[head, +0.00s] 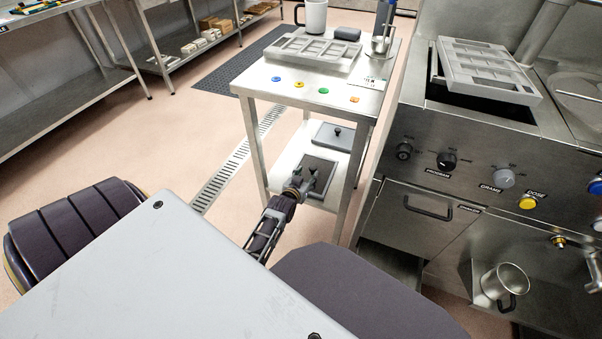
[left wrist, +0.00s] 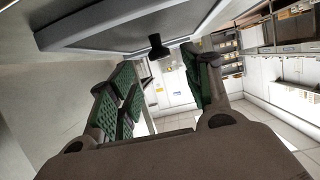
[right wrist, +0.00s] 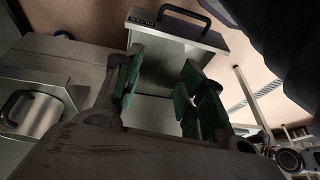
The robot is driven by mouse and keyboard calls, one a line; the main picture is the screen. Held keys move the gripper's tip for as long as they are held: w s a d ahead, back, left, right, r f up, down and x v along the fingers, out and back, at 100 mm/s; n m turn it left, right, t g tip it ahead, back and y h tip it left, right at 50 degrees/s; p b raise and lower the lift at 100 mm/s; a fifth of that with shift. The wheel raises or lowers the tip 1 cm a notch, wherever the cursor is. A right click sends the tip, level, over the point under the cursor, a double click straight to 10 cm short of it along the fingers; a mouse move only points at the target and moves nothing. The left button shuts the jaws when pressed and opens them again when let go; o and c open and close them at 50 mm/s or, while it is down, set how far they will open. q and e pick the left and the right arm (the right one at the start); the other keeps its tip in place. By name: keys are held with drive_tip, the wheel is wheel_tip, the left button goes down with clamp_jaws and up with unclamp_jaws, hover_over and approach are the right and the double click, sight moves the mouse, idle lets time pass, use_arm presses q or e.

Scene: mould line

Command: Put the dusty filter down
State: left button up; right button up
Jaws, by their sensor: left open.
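Two flat grey panels lie on the lower shelf of the steel cart in the head view. The nearer panel (head: 323,164), which I take to be the dusty filter, is at my left gripper (head: 306,178); dust on it cannot be made out. The farther panel (head: 336,131) has a black knob. In the left wrist view a grey panel (left wrist: 130,28) fills the top, with a black knob (left wrist: 157,46) just beyond the open fingers (left wrist: 158,68), apart from them as far as I can tell. My right gripper (right wrist: 160,80) is open and empty in the right wrist view.
The cart top (head: 285,98) holds a grey tray (head: 310,52), a mug (head: 316,16) and coloured buttons. A machine (head: 430,140) with knobs and a drawer stands at right. The right wrist faces a drawer front (right wrist: 180,40). Open floor (head: 200,120) lies left of the cart.

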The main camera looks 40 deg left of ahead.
use_arm(q)
drive_tip(key=shift+p+v, duration=1)
drive_tip(key=shift+v, duration=0.25)
drive_tip(key=shift+s+r, duration=0.1)
drive_tip(key=shift+s, duration=0.05)
drive_tip(key=shift+p+v, duration=1.25)
use_arm(e)
drive_tip(key=shift+g+h, duration=0.4)
drive_tip(key=shift+g, duration=0.3)
drive_tip(key=shift+s+d+f, duration=0.1)
drive_tip(key=shift+d+f, duration=0.15)
drive_tip(key=shift+f, duration=0.4)
drive_tip(key=shift+s+d+f, duration=0.1)
drive_tip(key=shift+d+f, duration=0.2)
drive_tip(key=shift+f, duration=0.3)
drive_tip(key=shift+s+d+f, duration=0.1)
drive_tip(key=shift+d+f, duration=0.15)
drive_tip(key=shift+f, duration=0.4)
use_arm(q)
drive_tip(key=shift+d, duration=0.1)
